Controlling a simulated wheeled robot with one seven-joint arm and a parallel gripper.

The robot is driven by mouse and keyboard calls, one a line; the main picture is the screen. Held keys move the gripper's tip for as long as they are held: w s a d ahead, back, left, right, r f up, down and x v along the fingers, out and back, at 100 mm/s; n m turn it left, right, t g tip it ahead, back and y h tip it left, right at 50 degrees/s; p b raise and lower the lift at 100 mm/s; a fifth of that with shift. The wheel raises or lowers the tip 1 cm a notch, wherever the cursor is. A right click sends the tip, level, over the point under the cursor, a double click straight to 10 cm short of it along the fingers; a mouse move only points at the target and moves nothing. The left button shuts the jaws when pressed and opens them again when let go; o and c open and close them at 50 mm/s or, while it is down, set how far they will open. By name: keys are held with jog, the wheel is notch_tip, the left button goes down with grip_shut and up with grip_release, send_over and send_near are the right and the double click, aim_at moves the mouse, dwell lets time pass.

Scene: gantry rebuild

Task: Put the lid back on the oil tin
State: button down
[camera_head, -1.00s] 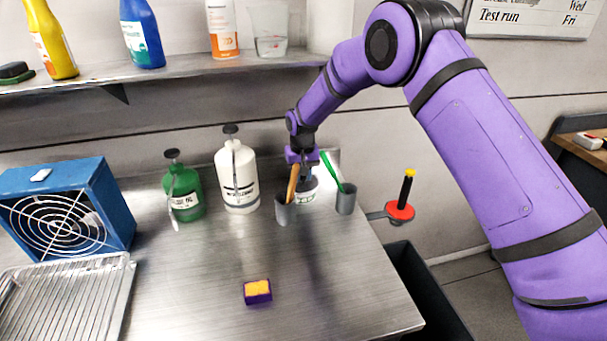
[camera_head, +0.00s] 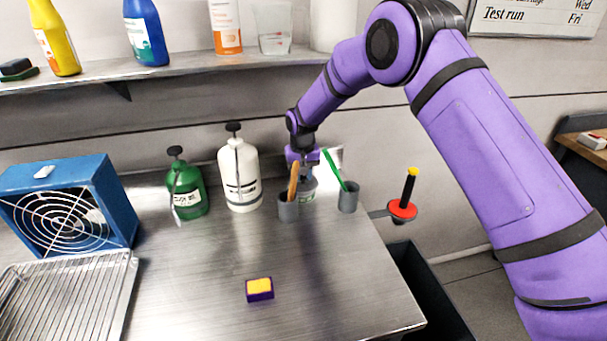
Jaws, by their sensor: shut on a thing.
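The tin (camera_head: 309,196), pale with a green-marked label, stands at the back of the steel bench between two grey cups, partly hidden by the left cup and its contents. My gripper (camera_head: 304,173) points down right above it. It is shut on a small grey thing that looks like the lid (camera_head: 308,184), at the top of the tin. The fingertips are too small and too covered to show clearly. I cannot tell whether the lid is fully seated or just above the rim.
The left cup (camera_head: 288,209) holds an orange-brown handle; the right cup (camera_head: 348,198) holds a green one. White (camera_head: 240,180) and green (camera_head: 187,196) pump bottles stand left. A purple-and-yellow block (camera_head: 259,289) lies in front. The front middle of the bench (camera_head: 330,280) is clear.

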jog(key=shift+c, duration=1.9)
grip_release()
jog(key=shift+r, duration=0.1)
jog(key=shift+w, duration=0.1)
